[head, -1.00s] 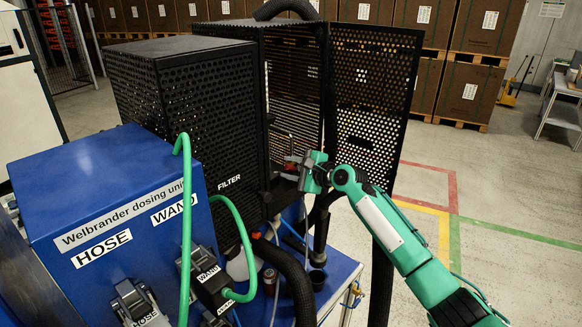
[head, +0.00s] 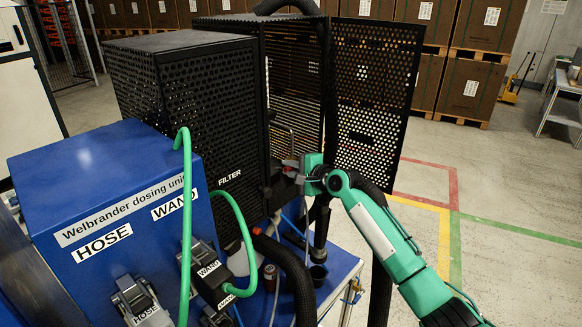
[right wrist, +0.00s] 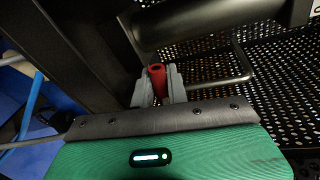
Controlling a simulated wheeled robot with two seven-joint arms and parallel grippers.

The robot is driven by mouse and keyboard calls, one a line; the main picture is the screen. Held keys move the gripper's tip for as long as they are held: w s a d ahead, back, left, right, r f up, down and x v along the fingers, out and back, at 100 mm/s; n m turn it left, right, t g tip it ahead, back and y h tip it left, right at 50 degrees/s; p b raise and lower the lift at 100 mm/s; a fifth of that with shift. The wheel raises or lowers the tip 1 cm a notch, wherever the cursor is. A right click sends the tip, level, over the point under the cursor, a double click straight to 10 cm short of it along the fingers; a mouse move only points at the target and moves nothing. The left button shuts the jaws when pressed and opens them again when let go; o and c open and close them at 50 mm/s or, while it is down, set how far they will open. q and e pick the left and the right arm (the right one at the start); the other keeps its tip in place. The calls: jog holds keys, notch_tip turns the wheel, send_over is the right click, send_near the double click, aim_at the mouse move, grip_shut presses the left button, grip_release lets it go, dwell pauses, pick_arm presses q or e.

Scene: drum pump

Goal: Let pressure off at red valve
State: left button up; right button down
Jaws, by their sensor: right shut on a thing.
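The red valve (right wrist: 157,78) shows in the right wrist view as a small red handle between the two grey fingers of my right gripper (right wrist: 156,88). The fingers are closed on it. My left gripper is not in view.
The perforated door (head: 375,95) stands open beside my right arm. A blue dosing unit (head: 105,200) with green hoses (head: 187,230) stands at the left. A black hose (head: 295,275) runs down below my gripper. Open floor lies at the right.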

jog(key=c, duration=1.4)
grip_release()
jog(key=shift+f, duration=0.1)
jog(key=shift+c, duration=0.2)
